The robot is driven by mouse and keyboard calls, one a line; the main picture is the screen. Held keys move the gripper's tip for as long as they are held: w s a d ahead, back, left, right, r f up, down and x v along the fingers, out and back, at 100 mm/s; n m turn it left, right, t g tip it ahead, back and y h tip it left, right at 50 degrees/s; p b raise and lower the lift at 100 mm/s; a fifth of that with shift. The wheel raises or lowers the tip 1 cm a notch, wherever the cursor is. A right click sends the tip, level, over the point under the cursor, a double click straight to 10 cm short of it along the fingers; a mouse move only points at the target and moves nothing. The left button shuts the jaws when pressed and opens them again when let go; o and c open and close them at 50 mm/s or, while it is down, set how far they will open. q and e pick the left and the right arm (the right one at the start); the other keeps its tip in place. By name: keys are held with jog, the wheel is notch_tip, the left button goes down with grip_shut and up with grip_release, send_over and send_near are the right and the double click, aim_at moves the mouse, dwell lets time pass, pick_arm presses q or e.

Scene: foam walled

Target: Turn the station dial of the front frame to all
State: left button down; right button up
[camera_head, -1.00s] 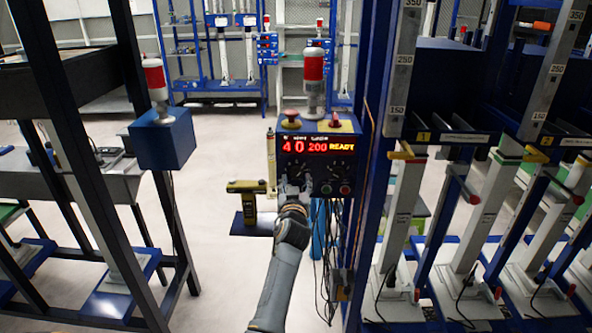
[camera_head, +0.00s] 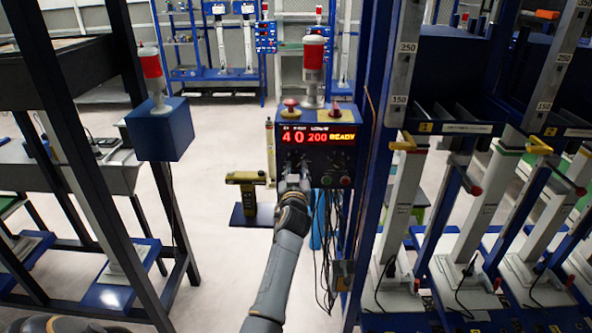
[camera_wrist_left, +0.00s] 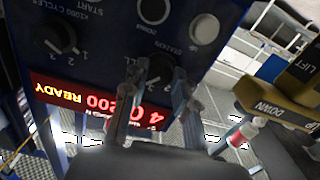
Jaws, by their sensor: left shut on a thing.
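The dark blue control box (camera_head: 338,155) of the front frame shows a red display reading 40 200 READY. My left gripper (camera_head: 294,178) is at the left part of its panel and hides the dial there. In the left wrist view, the station dial (camera_wrist_left: 160,68) is a dark round knob under the STATION label, with numbers beside it. The fingers of my left gripper (camera_wrist_left: 160,82) are on either side of it, shut on it. The pointer is too hidden to read. My right gripper is not in view.
A second dial (camera_wrist_left: 58,38), marked for cycles, and a pale round button (camera_wrist_left: 204,29) are near the fingers. A red-and-white lamp (camera_head: 313,70) stands on the box. Cables hang below it. A yellow-topped pedestal (camera_head: 246,190) stands at its left.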

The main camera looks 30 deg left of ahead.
pick_arm(q)
jog(key=m, duration=0.4)
jog(key=shift+b, duration=0.3)
jog(key=shift+r+m, duration=0.1)
jog(key=shift+m, duration=1.8)
jog(key=c, duration=1)
grip_release()
jog(key=shift+w, duration=0.1)
jog(key=shift+c, duration=0.2)
jog(key=v, duration=1.2)
